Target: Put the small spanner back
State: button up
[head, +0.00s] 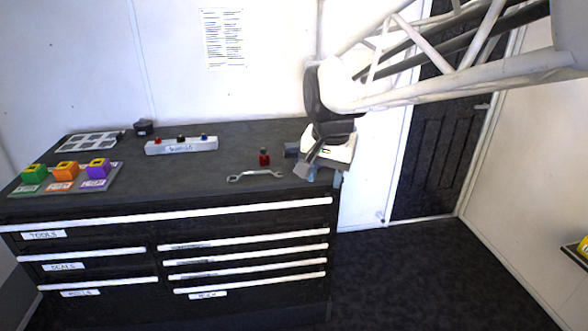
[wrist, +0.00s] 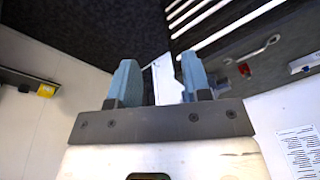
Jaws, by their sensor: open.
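The small spanner (head: 256,175) is a silver open-ended wrench lying flat near the front edge of the dark cabinet top (head: 262,140). It also shows in the wrist view (wrist: 264,46), at the upper right. My gripper (head: 318,172) is at the right end of the cabinet top, to the right of the spanner and apart from it. In the wrist view its two blue fingers (wrist: 160,72) stand wide apart with nothing held between them. A pale strip shows beyond the gap. In the head view the fingers are partly hidden by my wrist.
A small red item (head: 264,158) stands just behind the spanner. A white block with coloured knobs (head: 181,146) is behind left. Green, orange and purple blocks (head: 66,172) sit on a tray at far left. A dark door (head: 436,150) stands beyond open floor at right.

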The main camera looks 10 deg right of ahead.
jog(key=s+d+f+n, duration=0.1)
jog(key=s+f+n, duration=0.1)
jog(key=s, duration=0.7)
jog(key=s+d+f+n, duration=0.1)
jog(key=s+f+n, duration=0.2)
jog(key=s, duration=0.7)
jog(key=shift+s+d+f+n+t, duration=0.2)
jog(key=shift+d+f+n+t, duration=0.15)
jog(key=shift+f, duration=0.3)
